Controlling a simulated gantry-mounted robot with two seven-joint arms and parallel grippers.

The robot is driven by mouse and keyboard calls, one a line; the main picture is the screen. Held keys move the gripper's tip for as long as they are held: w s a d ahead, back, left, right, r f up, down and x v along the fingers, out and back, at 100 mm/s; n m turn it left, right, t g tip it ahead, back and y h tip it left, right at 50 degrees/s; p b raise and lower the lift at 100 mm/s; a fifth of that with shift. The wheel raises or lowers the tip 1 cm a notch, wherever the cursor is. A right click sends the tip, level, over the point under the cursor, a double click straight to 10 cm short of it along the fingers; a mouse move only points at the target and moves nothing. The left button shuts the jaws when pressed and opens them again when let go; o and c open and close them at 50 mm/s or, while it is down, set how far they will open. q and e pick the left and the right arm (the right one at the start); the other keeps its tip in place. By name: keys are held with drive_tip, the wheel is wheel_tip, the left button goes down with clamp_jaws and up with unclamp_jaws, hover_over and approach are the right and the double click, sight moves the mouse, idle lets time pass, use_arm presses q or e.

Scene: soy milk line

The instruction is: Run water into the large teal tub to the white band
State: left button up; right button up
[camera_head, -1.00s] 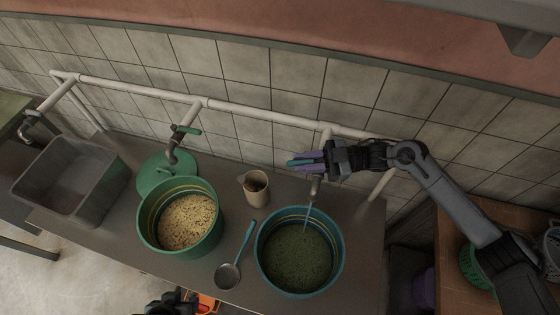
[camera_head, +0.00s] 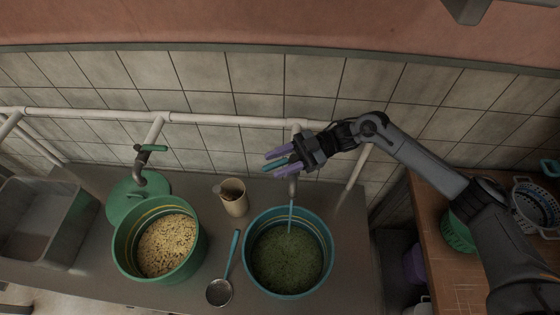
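The large teal tub (camera_head: 329,263) stands on the counter, with dark green beans (camera_head: 287,258) inside. Pale bands run around its inner wall above the contents; the exact water level is hard to make out. A thin stream of water (camera_head: 291,215) falls into the tub from the tap spout (camera_head: 292,186) above its back rim. My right gripper (camera_head: 277,161) is at this tap, its purple fingers spread on either side of the teal tap handle (camera_head: 273,166), with gaps showing. My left gripper is out of view.
A grey basin (camera_head: 62,228) is far left.

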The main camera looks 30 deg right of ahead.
drive_tip(key=shift+d+f, duration=0.1)
drive_tip(key=shift+d, duration=0.45)
drive_tip(key=d+b, duration=0.1)
drive_tip(key=d, duration=0.5)
drive_tip(key=shift+d, duration=0.2)
drive_tip(key=shift+s, duration=0.1)
